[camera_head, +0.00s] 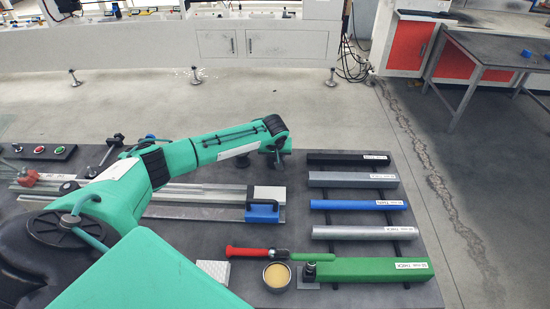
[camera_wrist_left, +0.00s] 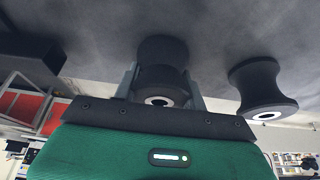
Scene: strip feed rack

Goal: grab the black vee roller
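My left arm reaches in from the left in the head view, and its left gripper (camera_head: 276,160) is low over the table beside the coloured bars. In the left wrist view, a black vee roller (camera_wrist_left: 160,78) with a pale ring at its hub sits between the two grey fingers. The fingers flank it closely; I cannot tell whether they press on it. A second black vee roller (camera_wrist_left: 262,86) with a narrow waist stands to the right, apart from the fingers. My right gripper is not in view.
Black, grey, blue, silver and green bars lie on the rack at right, with the green bar (camera_head: 370,271) nearest.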

